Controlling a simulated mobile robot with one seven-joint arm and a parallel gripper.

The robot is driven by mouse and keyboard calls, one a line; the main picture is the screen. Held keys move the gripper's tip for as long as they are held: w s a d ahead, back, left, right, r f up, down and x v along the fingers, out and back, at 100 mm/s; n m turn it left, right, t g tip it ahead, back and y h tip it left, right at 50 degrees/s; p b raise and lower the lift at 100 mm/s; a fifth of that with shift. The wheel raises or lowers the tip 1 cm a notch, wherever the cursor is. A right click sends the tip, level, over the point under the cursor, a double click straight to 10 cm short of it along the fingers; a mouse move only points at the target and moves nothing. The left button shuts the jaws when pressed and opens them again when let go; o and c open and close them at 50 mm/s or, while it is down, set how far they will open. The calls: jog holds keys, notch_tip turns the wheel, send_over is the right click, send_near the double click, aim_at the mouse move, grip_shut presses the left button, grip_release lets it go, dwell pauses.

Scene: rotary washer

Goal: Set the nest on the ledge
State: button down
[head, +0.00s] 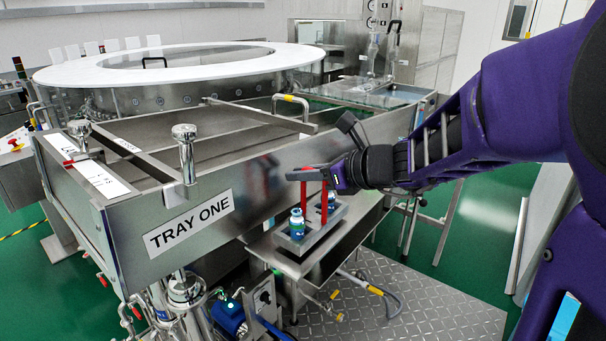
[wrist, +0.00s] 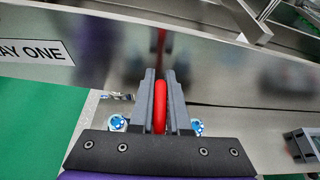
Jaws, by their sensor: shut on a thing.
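The nest (head: 321,231) is a small grey block with a red upright handle and blue-capped vials. In the head view it is at the steel ledge (head: 300,266) beside the TRAY ONE tank; I cannot tell whether its base touches the ledge. My gripper (head: 314,174) is shut on the top of the red handle (head: 304,197). In the wrist view the red handle (wrist: 160,106) lies between the two grey fingers (wrist: 161,100). A blue-capped vial (wrist: 117,123) shows left of the fingers and another (wrist: 197,127) shows right. The nest's block is hidden there by the gripper.
The tank wall with the TRAY ONE sign (head: 190,222) rises close behind the nest. A small grey block (wrist: 302,143) is at the right of the wrist view. Pipes and a blue motor (head: 230,317) are below the ledge. A metal tread plate (head: 410,305) covers the floor.

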jog(key=shift+f, duration=0.35)
jog(key=shift+f, duration=0.2)
jog(key=c, duration=0.9)
grip_release()
